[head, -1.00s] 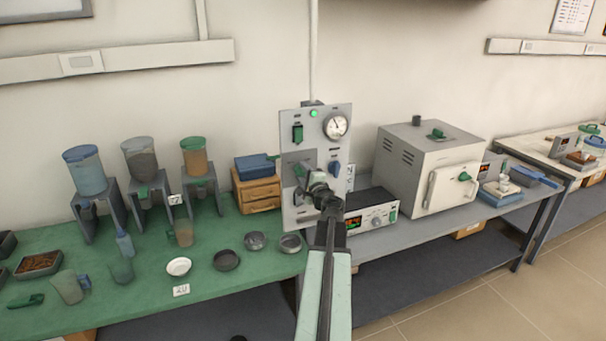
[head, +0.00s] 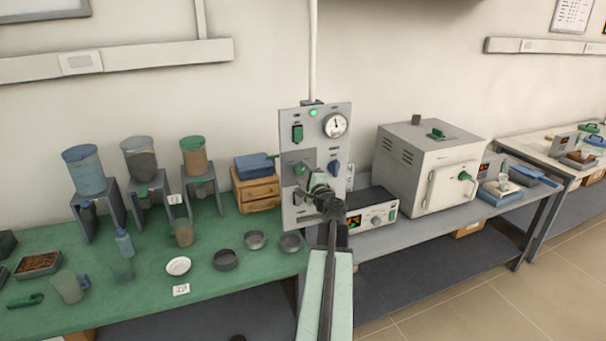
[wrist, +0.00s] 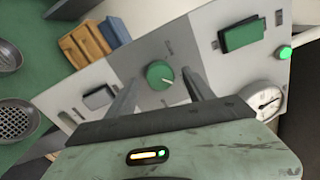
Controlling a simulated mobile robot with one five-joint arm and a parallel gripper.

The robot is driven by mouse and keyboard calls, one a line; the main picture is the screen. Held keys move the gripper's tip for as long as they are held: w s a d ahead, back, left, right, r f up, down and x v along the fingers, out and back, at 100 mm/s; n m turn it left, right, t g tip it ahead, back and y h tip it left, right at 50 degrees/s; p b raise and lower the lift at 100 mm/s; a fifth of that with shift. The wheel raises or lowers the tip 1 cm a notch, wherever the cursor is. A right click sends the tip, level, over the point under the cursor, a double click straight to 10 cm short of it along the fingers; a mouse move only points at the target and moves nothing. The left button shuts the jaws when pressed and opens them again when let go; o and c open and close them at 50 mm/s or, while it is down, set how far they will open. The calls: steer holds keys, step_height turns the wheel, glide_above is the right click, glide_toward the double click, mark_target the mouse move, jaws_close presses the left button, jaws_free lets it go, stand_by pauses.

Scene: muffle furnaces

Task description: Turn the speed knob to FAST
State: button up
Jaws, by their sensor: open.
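A grey control panel (head: 315,215) stands upright at the end of the green bench. A round green knob (head: 300,169) sits on its darker grey section. In the wrist view this green knob (wrist: 160,74) has a white pointer line aimed towards the lower right of the picture; small marks around it are too small to read. My gripper (wrist: 160,80) is open, its two fingers on either side of the knob in the picture. I cannot tell if they touch it. In the head view my gripper (head: 320,184) is in front of the panel, just right of the knob.
The panel also carries a green rocker switch (head: 297,133), a dial gauge (head: 335,125), a lit green lamp (head: 313,113) and a blue knob (head: 334,168). A furnace (head: 430,165) stands to the right. Metal dishes (head: 226,259) and a wooden drawer box (head: 257,190) are to the left.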

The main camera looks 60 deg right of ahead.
steer(key=v, duration=0.6)
steer(key=shift+s, duration=0.15)
steer(key=shift+a, duration=0.2)
